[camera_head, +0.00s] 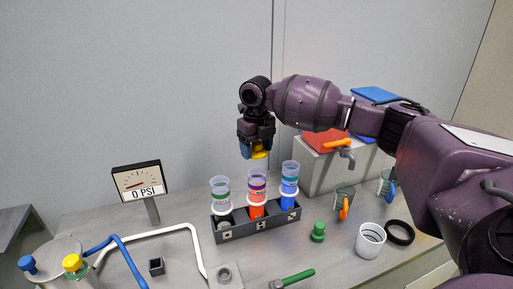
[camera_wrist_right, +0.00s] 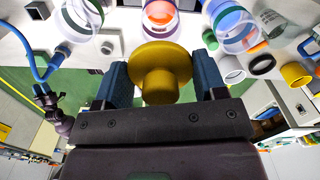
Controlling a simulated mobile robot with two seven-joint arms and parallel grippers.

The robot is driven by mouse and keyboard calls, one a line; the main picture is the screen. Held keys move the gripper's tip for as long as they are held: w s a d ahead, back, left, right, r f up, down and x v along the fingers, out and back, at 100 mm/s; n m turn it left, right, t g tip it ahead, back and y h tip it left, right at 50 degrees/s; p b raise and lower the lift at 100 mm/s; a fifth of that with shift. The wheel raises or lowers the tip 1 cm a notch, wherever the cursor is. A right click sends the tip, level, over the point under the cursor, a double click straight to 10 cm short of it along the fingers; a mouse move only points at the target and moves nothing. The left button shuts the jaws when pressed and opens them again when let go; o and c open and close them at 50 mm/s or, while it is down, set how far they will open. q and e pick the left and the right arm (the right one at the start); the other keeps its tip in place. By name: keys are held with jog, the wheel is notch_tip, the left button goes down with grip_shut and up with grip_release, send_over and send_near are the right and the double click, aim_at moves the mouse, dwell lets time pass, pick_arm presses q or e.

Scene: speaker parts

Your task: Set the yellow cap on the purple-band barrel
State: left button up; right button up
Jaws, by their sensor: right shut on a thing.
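My right gripper (camera_head: 257,142) is shut on the yellow cap (camera_head: 260,154) and holds it just above the middle barrel (camera_head: 258,187), apart from its top. In the right wrist view, the yellow cap (camera_wrist_right: 160,58) sits between the dark blue fingers of my right gripper (camera_wrist_right: 163,70). Three clear barrels stand upright in a dark rack (camera_head: 258,228): the left barrel (camera_head: 220,190), the middle one with orange-red contents, and the right barrel (camera_head: 289,180) with blue contents. My left gripper is out of view.
A pressure gauge (camera_head: 138,183) reading 0 PSI stands at the left, near white and blue pipes (camera_head: 150,234). A grey box (camera_head: 315,170) stands behind.

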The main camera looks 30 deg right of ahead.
aim_at(257, 142)
jog(key=shift+r+p, duration=0.1)
jog(key=shift+p, duration=0.65)
jog(key=shift+f, duration=2.7)
jog(key=shift+f, duration=0.9)
jog(key=o, duration=1)
notch_tip(257, 142, up, 11)
jog(key=shift+f+b, duration=0.1)
jog(key=shift+b, duration=0.45)
jog(key=shift+s, duration=0.1)
